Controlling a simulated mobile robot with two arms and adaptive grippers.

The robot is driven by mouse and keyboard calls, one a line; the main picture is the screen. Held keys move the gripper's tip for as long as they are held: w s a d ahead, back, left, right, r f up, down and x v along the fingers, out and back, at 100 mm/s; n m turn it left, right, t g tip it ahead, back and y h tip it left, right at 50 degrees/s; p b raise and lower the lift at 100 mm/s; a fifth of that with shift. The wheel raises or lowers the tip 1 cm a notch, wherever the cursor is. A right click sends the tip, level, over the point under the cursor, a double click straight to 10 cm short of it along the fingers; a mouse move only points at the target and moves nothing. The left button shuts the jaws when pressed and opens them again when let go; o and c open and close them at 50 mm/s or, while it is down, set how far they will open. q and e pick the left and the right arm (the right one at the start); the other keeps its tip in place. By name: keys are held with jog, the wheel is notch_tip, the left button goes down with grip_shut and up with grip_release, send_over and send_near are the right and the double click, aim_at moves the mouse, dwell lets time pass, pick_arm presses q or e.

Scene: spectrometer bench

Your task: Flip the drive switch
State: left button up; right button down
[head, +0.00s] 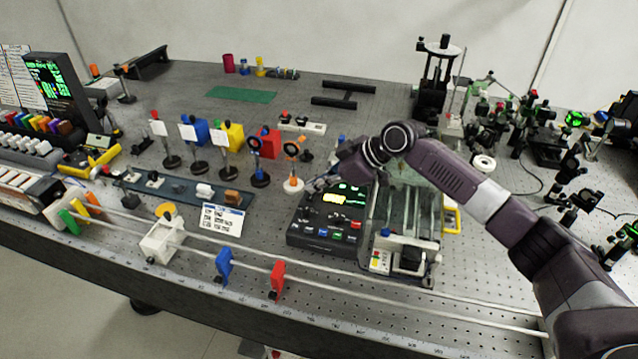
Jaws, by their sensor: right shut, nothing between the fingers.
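A black control box (305,236) with lit green and yellow displays and a row of coloured buttons along its front stands on the bench, centre right. I cannot single out the drive switch among its small controls. My right gripper (312,186) is shut and empty at the box's back left corner. My right arm comes in from the right and hides part of the box's back. Whether the fingertips touch the box is too small to tell. My left gripper is not in view.
A rail stage (409,243) with a small front panel stands close right of the box. An orange-ringed post mount (293,185) is just left of the gripper. A printed card (222,219) lies left. A long rail with blue (224,266) and red (277,279) carriers runs along the front edge.

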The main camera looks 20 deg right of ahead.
notch_tip(320, 180, up, 2)
jog(key=shift+s+a+r+p, duration=0.15)
jog(key=shift+r+p, duration=0.1)
jog(key=shift+p, duration=0.4)
jog(key=shift+s+d+r+b, duration=0.15)
jog(key=shift+s+d+b, duration=0.3)
jog(key=shift+d+b, duration=0.4)
pick_arm(q)
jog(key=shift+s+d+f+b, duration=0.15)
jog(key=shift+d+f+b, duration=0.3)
jog(key=shift+b, duration=0.5)
pick_arm(e)
jog(key=v, duration=0.8)
jog(key=shift+r, duration=0.3)
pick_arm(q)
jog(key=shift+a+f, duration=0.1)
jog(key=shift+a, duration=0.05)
pick_arm(e)
jog(key=shift+a, duration=0.1)
pick_arm(q)
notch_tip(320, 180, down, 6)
jog(key=b, duration=0.6)
pick_arm(e)
jog(key=shift+w+d+r, duration=0.15)
jog(key=shift+w+d, duration=0.25)
jog(key=shift+w, duration=0.15)
